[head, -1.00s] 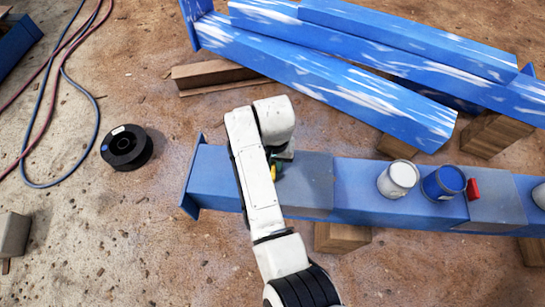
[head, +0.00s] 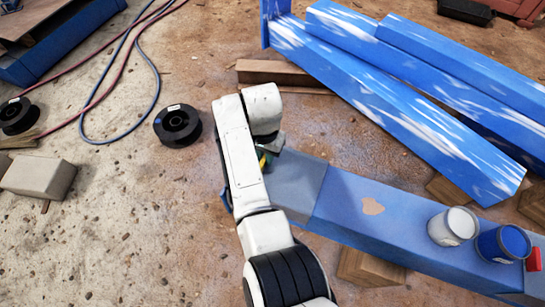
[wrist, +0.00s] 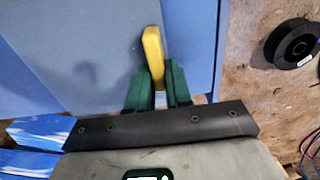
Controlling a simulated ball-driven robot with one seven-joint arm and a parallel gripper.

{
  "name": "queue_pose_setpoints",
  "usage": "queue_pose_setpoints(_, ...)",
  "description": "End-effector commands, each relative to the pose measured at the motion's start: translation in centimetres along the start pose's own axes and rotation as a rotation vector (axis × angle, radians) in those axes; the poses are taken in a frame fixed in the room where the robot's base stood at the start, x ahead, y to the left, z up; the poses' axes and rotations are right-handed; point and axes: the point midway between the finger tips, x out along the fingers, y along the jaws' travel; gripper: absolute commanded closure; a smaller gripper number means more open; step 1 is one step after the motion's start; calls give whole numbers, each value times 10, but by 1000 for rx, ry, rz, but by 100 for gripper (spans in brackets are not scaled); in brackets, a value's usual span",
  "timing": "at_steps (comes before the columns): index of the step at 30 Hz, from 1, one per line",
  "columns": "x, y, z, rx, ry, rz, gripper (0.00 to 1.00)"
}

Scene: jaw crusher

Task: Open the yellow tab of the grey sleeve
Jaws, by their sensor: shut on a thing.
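The grey sleeve (head: 297,180) wraps the blue beam towards its left end in the head view. Its yellow tab (head: 263,161) is mostly hidden there behind my arm. In the wrist view the yellow tab (wrist: 152,48) stands up between the two green fingers of my gripper (wrist: 158,82), which is shut on it. In the head view only a bit of my gripper (head: 267,152) shows beside my white arm. A tan patch (head: 372,207) shows on the beam's top, to the right of the sleeve.
A white-lidded can (head: 453,226) and a blue can (head: 502,244) stand on the beam, with a red tab (head: 533,260) beyond. Wooden blocks (head: 370,267) support the beam. Blue beams (head: 400,100) lie behind. A black spool (head: 178,125) and hoses lie on the ground to the left.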

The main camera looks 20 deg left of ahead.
Motion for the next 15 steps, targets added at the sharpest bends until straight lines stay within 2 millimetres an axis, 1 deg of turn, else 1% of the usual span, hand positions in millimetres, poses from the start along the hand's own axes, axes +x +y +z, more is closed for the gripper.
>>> queue_pose_setpoints(8, -1, 0, -2, 2, 6, -2, 100)
queue_pose_setpoints(9, -1, 0, -2, 2, 6, -2, 77)
queue_pose_setpoints(15, -1, 0, -1, 1, 3, -1, 60)
